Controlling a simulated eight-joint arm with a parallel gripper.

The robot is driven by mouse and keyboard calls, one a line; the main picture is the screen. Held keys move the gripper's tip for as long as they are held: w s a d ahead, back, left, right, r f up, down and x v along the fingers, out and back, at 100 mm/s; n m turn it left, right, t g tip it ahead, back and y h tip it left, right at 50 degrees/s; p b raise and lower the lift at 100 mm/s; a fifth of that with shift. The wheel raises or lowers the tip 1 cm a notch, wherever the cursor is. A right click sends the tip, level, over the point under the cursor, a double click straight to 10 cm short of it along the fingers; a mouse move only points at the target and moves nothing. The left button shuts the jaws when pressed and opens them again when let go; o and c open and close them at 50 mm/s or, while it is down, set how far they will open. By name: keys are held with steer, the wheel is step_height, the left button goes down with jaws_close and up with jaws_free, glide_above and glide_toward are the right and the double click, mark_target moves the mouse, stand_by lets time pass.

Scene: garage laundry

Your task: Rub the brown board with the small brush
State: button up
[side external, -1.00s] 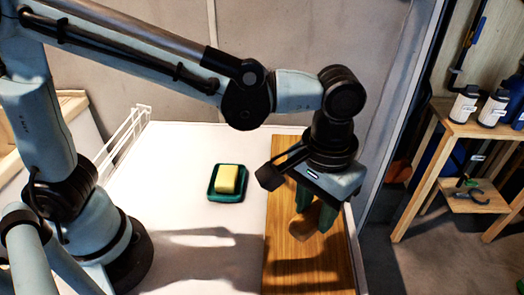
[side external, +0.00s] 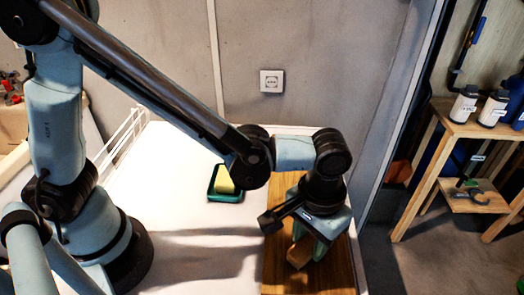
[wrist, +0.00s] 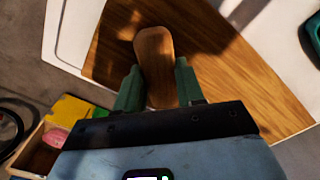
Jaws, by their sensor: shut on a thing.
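The brown board (side external: 280,272) lies flat along the right side of the white table, and it fills much of the wrist view (wrist: 235,75). My gripper (side external: 312,252) is over the board and points down. In the wrist view its green fingers (wrist: 156,88) are shut on the small brush (wrist: 154,58), whose brown wooden back shows between them. The brush also shows below the fingers in the side view (side external: 299,254). Its bristles are hidden, and I cannot tell whether they touch the board.
A green dish (side external: 224,197) with a yellow sponge (side external: 224,180) stands left of the board, partly behind my arm. The white table (side external: 190,250) is clear in front of it. A wooden shelf (side external: 455,130) with bottles stands off to the right.

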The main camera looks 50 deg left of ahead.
steer(key=w+d, duration=0.3)
steer(key=s+a, duration=0.3)
steer(key=shift+r, duration=4.15)
